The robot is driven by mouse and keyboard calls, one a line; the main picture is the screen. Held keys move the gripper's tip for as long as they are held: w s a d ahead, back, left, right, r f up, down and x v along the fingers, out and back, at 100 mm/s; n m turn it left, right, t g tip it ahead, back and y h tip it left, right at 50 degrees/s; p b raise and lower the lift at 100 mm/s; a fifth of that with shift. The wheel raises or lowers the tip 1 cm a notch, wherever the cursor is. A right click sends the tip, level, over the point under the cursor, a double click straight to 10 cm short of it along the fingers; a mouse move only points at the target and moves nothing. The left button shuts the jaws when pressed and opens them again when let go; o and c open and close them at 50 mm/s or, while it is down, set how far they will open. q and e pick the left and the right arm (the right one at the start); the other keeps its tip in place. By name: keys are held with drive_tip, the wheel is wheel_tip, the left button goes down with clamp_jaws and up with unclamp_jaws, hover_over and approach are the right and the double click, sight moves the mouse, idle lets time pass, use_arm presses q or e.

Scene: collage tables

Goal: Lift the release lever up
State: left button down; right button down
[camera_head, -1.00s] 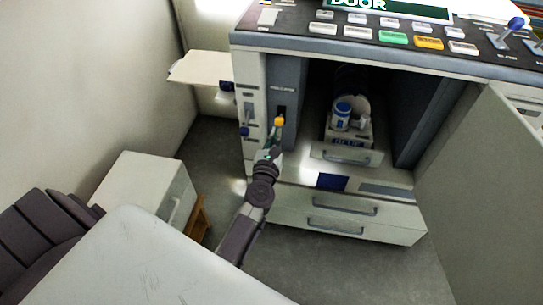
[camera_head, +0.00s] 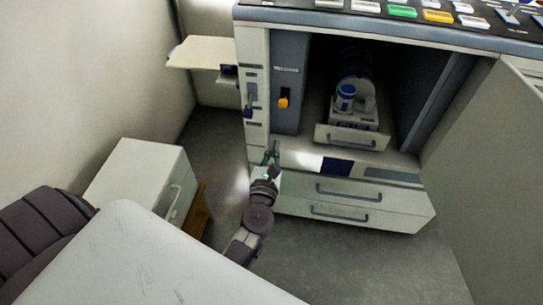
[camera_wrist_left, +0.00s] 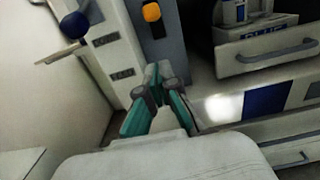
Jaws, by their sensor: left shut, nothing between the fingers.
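The labels are too small to read, so I cannot tell which is the release lever. My left gripper (camera_head: 272,150) is shut and empty, below the orange handle and apart from it. Its green-sided fingers show in the left wrist view (camera_wrist_left: 158,74).
An open drawer (camera_head: 350,138) holding a blue-and-white container (camera_head: 345,96) is right of the levers. Drawers with handles (camera_head: 350,192) are below. A pale shelf (camera_head: 200,53) juts out at left. A white cabinet (camera_head: 140,178) stands on the left floor.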

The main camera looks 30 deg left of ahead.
use_arm(q)
drive_tip(key=shift+v, duration=1.15)
use_arm(e)
drive_tip(key=shift+s+r, duration=0.1)
drive_tip(key=shift+r, duration=0.2)
use_arm(q)
drive_tip(key=shift+r, duration=0.1)
